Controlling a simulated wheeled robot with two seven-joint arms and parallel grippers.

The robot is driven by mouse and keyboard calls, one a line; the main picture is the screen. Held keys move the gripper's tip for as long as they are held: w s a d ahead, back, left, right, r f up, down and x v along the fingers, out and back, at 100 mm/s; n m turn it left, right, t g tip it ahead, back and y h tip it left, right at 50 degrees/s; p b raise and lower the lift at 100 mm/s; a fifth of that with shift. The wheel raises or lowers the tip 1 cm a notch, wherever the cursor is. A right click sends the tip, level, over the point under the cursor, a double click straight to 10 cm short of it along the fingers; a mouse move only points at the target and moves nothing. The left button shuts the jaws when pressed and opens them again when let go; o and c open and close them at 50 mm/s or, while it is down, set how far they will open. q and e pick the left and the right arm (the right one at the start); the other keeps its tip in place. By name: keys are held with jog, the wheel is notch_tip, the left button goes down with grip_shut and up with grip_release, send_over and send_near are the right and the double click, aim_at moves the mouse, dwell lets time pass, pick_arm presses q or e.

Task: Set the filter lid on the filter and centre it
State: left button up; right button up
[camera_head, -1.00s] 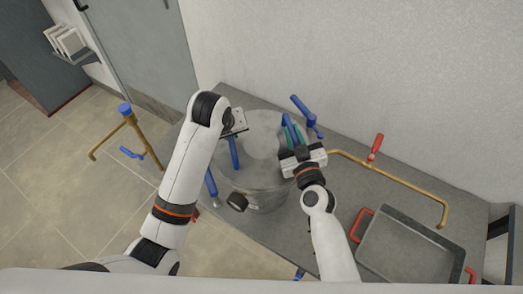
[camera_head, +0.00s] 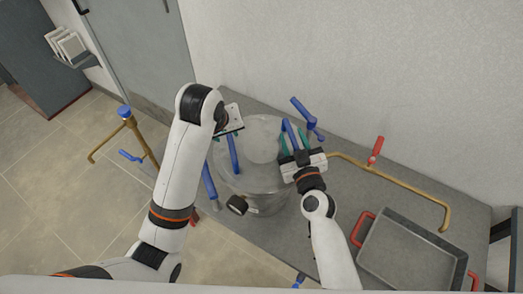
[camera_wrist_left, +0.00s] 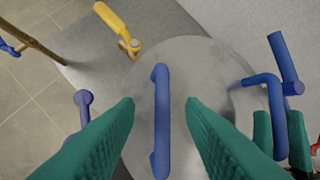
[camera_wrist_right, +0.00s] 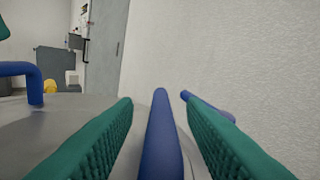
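The filter (camera_head: 262,203) is a round metal vessel on the grey table. Its grey disc lid (camera_head: 264,140) lies over the top and has two blue bar handles. The arms and the view angle do not show clearly how well it is centred. My left gripper (camera_wrist_left: 162,108) is open, with the left lid handle (camera_wrist_left: 161,120) between its green fingers, touching neither. My right gripper (camera_head: 294,141) is open around the right lid handle (camera_wrist_right: 161,140), with gaps on both sides. The vessel's left side is partly hidden by my left arm.
A blue-handled valve (camera_head: 306,115) stands behind the filter. A brass pipe with a red lever (camera_head: 376,148) runs to the right. A dark tray with red handles (camera_head: 410,250) lies at the table's right. Another brass pipe (camera_head: 138,140) stands at the left.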

jog(key=shift+s+d+f, duration=0.1)
jog(key=shift+s, duration=0.25)
pick_arm(q)
jog(key=shift+v, duration=1)
pick_arm(e)
jog(key=v, duration=1.1)
jog(key=shift+s, duration=0.2)
jog(key=shift+d, duration=0.1)
